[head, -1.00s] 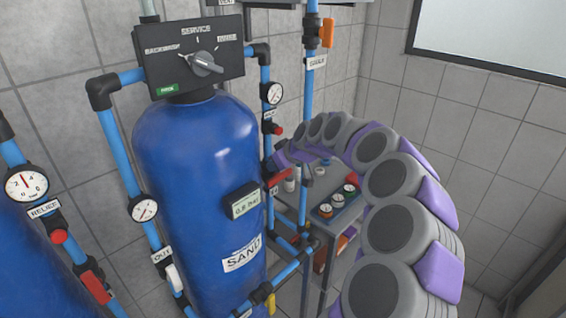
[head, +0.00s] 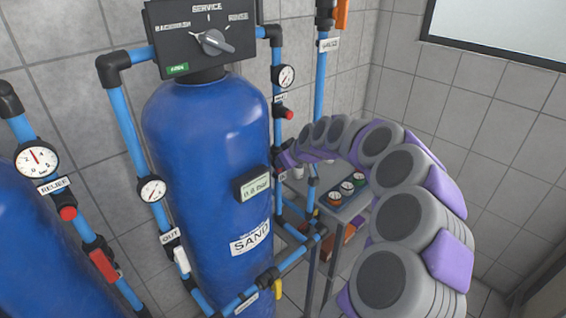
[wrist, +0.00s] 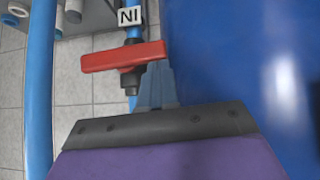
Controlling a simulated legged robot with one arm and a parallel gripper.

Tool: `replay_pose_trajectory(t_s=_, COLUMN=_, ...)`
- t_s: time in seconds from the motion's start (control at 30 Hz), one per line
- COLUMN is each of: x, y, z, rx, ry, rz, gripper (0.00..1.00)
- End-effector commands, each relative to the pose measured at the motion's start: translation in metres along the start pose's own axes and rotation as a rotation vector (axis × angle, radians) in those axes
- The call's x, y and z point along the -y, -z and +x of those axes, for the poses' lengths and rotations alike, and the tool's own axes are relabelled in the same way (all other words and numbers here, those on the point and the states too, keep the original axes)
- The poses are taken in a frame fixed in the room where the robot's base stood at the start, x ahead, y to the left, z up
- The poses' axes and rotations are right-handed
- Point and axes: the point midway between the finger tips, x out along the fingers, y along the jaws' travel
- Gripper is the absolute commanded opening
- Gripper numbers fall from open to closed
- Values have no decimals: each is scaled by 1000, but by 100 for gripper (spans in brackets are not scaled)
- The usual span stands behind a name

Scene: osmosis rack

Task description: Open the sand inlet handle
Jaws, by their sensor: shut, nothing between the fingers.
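The sand inlet handle is a red lever (wrist: 123,57) in the wrist view, lying crosswise to its blue vertical pipe. A white tag (wrist: 130,16) reading IN upside down sits above it. My gripper (wrist: 157,82) is shut and empty, its narrow grey fingers just below the lever's right end. I cannot tell whether they touch it. The blue sand tank (head: 212,150) stands in the middle of the head view and fills the right of the wrist view (wrist: 235,70). In the head view my arm curves to the tank's right edge, where its end and the lever are mostly hidden.
A selector panel (head: 203,38) tops the tank. A second blue tank (head: 30,250) stands far left. Another blue pipe (wrist: 39,90) is left of the lever.

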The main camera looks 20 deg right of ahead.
Motion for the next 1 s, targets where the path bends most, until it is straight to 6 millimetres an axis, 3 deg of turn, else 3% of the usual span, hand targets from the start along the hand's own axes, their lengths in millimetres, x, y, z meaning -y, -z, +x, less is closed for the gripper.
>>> replay_pose_trajectory(t_s=0.3, x=9, y=-10, z=9, rx=3, ry=-130, rz=-133, gripper=0)
replay_pose_trajectory(t_s=0.53, x=13, y=-14, z=14, rx=1, ry=-137, rz=-143, gripper=0)
replay_pose_trajectory(t_s=0.87, x=13, y=-14, z=12, rx=0, ry=-137, rz=-142, gripper=0)
replay_pose_trajectory(t_s=1.0, x=14, y=-13, z=0, rx=-1, ry=-137, rz=-141, gripper=0)
